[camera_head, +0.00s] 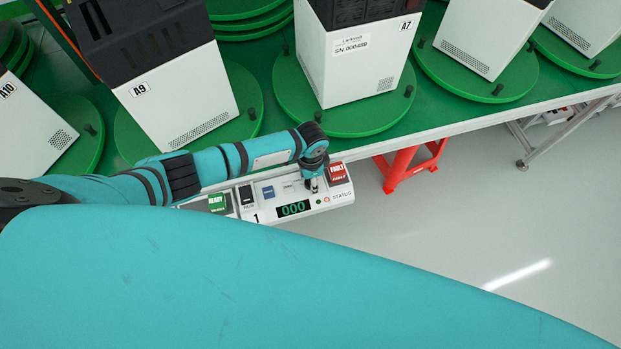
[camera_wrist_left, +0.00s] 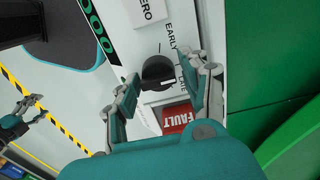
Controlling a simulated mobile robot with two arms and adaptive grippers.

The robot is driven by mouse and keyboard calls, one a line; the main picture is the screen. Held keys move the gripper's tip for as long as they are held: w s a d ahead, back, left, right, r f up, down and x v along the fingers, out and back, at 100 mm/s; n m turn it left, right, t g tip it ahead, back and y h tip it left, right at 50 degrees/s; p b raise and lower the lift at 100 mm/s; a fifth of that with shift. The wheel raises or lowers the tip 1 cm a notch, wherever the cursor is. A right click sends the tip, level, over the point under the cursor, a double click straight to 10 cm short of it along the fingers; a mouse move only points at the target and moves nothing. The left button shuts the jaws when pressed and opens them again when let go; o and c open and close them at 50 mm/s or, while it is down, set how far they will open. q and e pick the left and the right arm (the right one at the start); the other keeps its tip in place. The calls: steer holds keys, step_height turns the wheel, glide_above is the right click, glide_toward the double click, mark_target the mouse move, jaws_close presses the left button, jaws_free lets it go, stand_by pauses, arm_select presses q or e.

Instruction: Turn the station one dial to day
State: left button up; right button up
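The station one panel (camera_head: 262,216) is a white console marked 1, with a green READY button, a red FAULT button and a display reading 000. My left gripper (camera_head: 313,184) points down over its right part, next to the FAULT button. In the left wrist view the dial (camera_wrist_left: 157,70) is a round black knob with a white mark, with the labels EARLY and a partly hidden one beside it. My left gripper's fingers (camera_wrist_left: 160,80) stand on either side of the dial, with small gaps showing. The gripper hides the dial in the head view.
Green round plates (camera_head: 340,118) with white and black machines stand on the green table behind the panel. A red stand (camera_head: 408,164) is under the table edge. A teal and grey gripper part (camera_wrist_left: 20,120), likely my right one, shows over the floor at left.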

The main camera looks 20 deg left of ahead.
arm_select(q)
step_height(320, 180, up, 12)
arm_select(e)
steer(key=shift+d, duration=0.1)
stand_by(0.5)
stand_by(0.5)
